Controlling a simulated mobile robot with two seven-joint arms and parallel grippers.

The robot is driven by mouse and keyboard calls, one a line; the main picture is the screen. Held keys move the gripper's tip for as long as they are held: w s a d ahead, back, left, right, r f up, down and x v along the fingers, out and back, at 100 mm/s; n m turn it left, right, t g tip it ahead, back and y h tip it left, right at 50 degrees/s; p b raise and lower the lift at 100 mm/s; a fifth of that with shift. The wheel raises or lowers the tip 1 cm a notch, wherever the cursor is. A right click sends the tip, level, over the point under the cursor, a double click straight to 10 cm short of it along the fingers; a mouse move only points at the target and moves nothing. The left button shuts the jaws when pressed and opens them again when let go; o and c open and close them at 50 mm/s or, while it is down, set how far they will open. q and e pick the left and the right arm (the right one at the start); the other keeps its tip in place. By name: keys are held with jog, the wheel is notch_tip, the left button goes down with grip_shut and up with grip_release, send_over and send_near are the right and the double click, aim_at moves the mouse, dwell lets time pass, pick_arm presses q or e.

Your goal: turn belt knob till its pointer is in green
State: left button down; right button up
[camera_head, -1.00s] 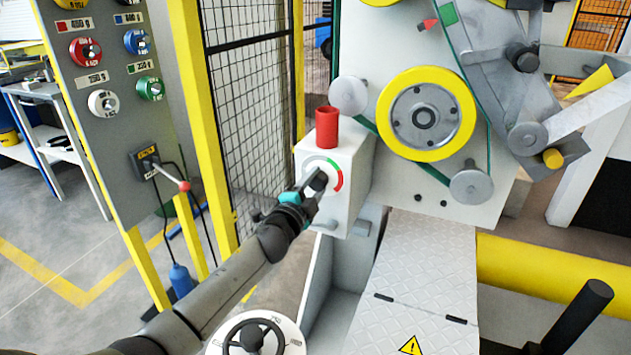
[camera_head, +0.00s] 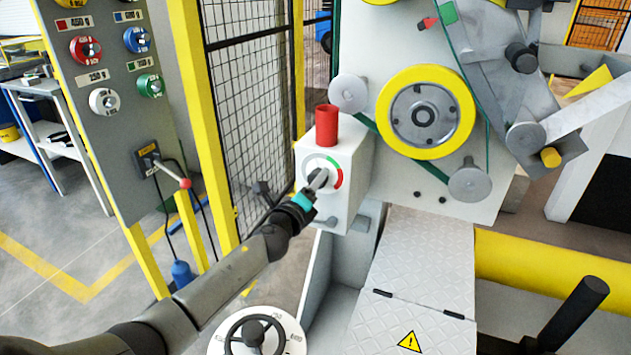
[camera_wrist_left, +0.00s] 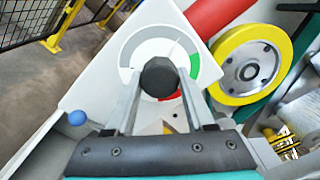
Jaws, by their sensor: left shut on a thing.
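The belt knob is a small dark knob (camera_wrist_left: 158,77) on a white dial on the front of a white box (camera_head: 337,205). My right gripper is not in view.
A red cylinder (camera_head: 327,125) stands on the box. A yellow-rimmed wheel (camera_head: 425,75) and green belt are to its right. A mesh fence (camera_head: 255,110) stands behind left. A handwheel (camera_head: 252,336) is below, and a panel of coloured knobs (camera_head: 105,120) is at the left.

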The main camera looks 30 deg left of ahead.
pick_arm(q)
jog(key=shift+m+p, duration=1.15)
jog(key=shift+m, duration=4.55)
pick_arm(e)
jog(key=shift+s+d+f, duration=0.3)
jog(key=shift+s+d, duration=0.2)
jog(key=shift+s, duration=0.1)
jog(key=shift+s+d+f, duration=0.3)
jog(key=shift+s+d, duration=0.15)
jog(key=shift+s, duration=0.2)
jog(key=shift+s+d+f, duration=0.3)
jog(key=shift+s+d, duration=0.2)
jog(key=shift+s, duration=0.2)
pick_arm(q)
jog(key=shift+c, duration=1.3)
grip_release()
jog(key=shift+s, duration=0.1)
